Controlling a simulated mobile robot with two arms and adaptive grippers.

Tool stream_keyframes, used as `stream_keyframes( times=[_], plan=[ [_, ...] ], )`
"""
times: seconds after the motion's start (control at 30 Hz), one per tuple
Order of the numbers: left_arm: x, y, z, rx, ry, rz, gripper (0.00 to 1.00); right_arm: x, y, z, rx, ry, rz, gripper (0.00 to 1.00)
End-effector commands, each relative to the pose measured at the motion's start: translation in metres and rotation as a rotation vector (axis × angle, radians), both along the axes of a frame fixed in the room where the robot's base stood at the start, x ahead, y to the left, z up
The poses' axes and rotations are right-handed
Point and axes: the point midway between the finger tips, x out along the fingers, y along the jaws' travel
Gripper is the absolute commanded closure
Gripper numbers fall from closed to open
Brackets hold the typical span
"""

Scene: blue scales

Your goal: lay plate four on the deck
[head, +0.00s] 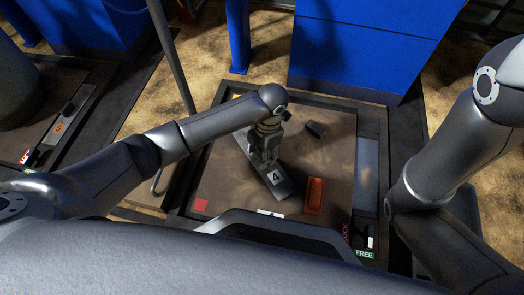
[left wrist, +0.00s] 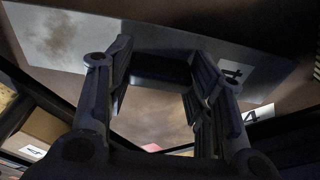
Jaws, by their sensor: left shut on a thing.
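Plate four is a long grey metal bar with a white "4" label (head: 277,180), slanted over the brown deck (head: 225,190) in the head view. In the left wrist view the plate (left wrist: 60,42) spans the picture behind the fingers. My left gripper (head: 264,158) is shut on the dark block-like handle (left wrist: 160,70) in the plate's middle, which the gripper mostly hides in the head view. I cannot tell whether the plate touches the deck. My right arm comes in at the right of the head view; its gripper is out of view.
A red square (head: 200,204) marks the front left corner. A LOCK/FREE lever (head: 370,238) stands at front right. Blue posts (head: 238,35) rise behind.

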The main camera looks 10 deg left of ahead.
Motion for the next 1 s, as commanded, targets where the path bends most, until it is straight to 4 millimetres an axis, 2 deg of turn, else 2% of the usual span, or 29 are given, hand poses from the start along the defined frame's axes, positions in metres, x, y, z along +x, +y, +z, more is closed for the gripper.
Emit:
stream_keyframes(
  times=[0.63,0.67,0.83,1.0],
  plan=[
    [0.000,0.000,-0.012,-0.001,-0.001,0.000,0.87,0.000,0.000,-0.007,0.000,0.001,0.000,0.60],
    [0.000,0.000,-0.011,-0.001,-0.001,0.000,0.50,0.000,0.000,-0.007,0.000,0.001,0.000,0.60],
    [0.000,0.000,-0.011,-0.001,-0.001,0.000,0.28,0.000,0.000,-0.007,0.000,0.001,-0.001,0.60],
    [0.000,0.000,-0.011,-0.001,-0.001,0.000,0.26,0.001,0.000,-0.007,0.000,0.001,-0.001,0.60]
  ],
)
